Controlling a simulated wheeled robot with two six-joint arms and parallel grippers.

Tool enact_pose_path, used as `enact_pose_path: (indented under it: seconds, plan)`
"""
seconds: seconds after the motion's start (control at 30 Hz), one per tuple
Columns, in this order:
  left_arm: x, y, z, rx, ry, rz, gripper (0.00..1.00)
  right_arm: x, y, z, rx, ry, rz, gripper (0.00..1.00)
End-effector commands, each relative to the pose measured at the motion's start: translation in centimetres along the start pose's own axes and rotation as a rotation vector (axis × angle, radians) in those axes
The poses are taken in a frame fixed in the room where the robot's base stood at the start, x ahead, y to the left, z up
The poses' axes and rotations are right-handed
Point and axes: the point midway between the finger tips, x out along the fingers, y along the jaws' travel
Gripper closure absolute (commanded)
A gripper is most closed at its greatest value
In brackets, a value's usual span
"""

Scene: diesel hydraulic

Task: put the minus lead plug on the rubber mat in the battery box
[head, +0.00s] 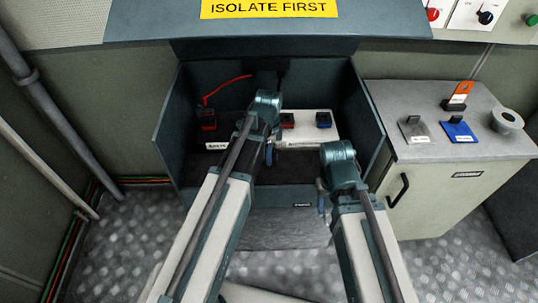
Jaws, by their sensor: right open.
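I cannot make out the minus lead plug; my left arm covers the middle of the box. My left gripper (268,152) points down inside the box over the mat, seen from behind, and its jaws are mostly hidden. My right gripper (322,194) is open at the box's front right edge, in front of the front wall, and looks empty.
A red plug with a red cable (207,118) sits on the left battery.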

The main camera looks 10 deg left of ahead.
Motion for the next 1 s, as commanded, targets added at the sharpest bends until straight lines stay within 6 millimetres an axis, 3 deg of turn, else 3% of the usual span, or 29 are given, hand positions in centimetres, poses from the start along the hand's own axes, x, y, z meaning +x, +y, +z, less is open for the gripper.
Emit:
enact_pose_path:
  seconds: [0.03, 0.13, 0.17, 0.63, 1.0]
  plan:
    - [0.0, 0.0, 0.0, 0.000, 0.000, 0.000, 0.55, 0.0, 0.0, 0.0, 0.000, 0.000, 0.000, 0.50]
    - [0.0, 0.0, 0.0, 0.000, 0.000, 0.000, 0.37, 0.0, 0.0, 0.0, 0.000, 0.000, 0.000, 0.50]
    - [0.0, 0.0, 0.0, 0.000, 0.000, 0.000, 0.36, 0.0, 0.0, 0.0, 0.000, 0.000, 0.000, 0.50]
    - [-0.8, 0.0, 0.0, 0.000, 0.000, 0.000, 0.36, -0.8, 0.1, 0.0, 0.000, 0.000, 0.000, 0.50]
    - [-5.3, 0.0, 0.0, 0.000, 0.000, 0.000, 0.36, -5.3, 0.5, 0.3, 0.000, 0.000, 0.000, 0.50]
